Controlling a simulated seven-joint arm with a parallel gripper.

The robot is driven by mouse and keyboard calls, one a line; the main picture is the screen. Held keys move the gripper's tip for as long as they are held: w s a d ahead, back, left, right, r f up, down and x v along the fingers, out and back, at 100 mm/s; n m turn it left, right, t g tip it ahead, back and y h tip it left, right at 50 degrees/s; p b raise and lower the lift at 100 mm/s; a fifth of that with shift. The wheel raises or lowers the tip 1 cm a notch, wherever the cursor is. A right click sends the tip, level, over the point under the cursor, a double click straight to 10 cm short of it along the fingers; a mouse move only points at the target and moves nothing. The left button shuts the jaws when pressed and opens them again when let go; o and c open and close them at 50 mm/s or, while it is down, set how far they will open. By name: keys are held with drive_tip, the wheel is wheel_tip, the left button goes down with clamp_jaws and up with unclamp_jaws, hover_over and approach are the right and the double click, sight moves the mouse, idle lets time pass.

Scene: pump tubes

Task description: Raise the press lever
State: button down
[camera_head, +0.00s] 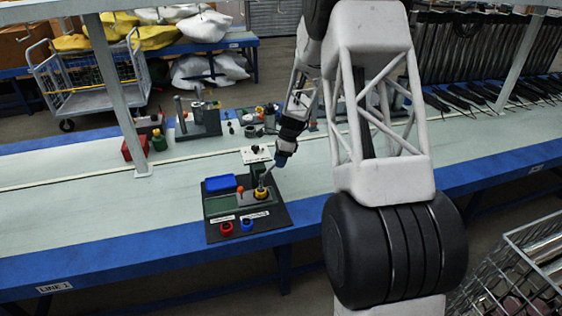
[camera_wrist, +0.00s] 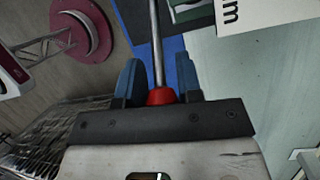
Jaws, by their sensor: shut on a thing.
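The press lever is a thin metal rod (camera_wrist: 155,45) with a red knob (camera_wrist: 161,96) at its end. In the wrist view the knob sits between the blue fingers of my gripper (camera_wrist: 160,84), which is shut on it. In the head view my gripper (camera_head: 282,160) is just above and to the right of the press. The rod (camera_head: 267,174) slants up and right from the press (camera_head: 262,193), which has a yellow part. The press stands on a dark board (camera_head: 218,235). The knob is hidden in the head view.
A white plate (camera_head: 256,154) lies behind. More fixtures (camera_head: 198,118) stand farther back. The bench left of the board is clear.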

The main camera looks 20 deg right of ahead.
sight(272, 168)
drive_tip(key=shift+a+r+h, duration=0.7)
drive_tip(key=shift+a+h, duration=0.15)
drive_tip(key=shift+h, duration=0.35)
drive_tip(key=a+h, duration=0.1)
drive_tip(key=a+r+h, duration=0.1)
drive_tip(key=h, duration=0.1)
drive_tip(key=shift+a+r, duration=0.15)
drive_tip(key=shift+a, duration=0.2)
drive_tip(key=a+h, duration=0.1)
drive_tip(key=h, duration=0.1)
drive_tip(key=a+h, duration=0.1)
drive_tip(key=shift+a+r, duration=0.25)
drive_tip(key=shift+a, duration=0.1)
drive_tip(key=shift+a+f+h, duration=0.1)
drive_tip(key=shift+a+h, duration=0.55)
drive_tip(key=shift+h, duration=0.35)
drive_tip(key=shift+m, duration=0.3)
drive_tip(key=c, duration=0.9)
unclamp_jaws()
drive_tip(key=shift+a, duration=0.1)
drive_tip(key=shift+v, duration=3.9)
